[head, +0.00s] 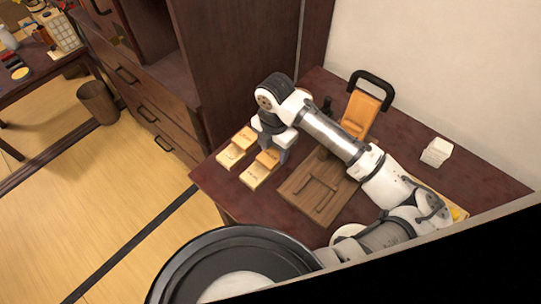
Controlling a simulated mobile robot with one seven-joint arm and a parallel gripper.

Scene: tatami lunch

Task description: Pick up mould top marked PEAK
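Two pale wooden stepped pieces with dark markings lie side by side near the left edge of the dark red table (362,237). One is the left piece (232,156); the other is the right piece (255,176). The markings are too small to read, so I cannot tell which piece, if either, is marked PEAK. My gripper (280,156) points down at the right piece's far right end and partly hides it. I cannot tell whether it touches the piece. Its fingertips are too small and covered to show whether they are open or shut.
A brown wooden board (306,196) lies under my arm. An orange-tan upright piece with a black handle (364,108) stands behind it. A white block (436,152) sits at the right. A dark cabinet (235,60) borders the table's back left.

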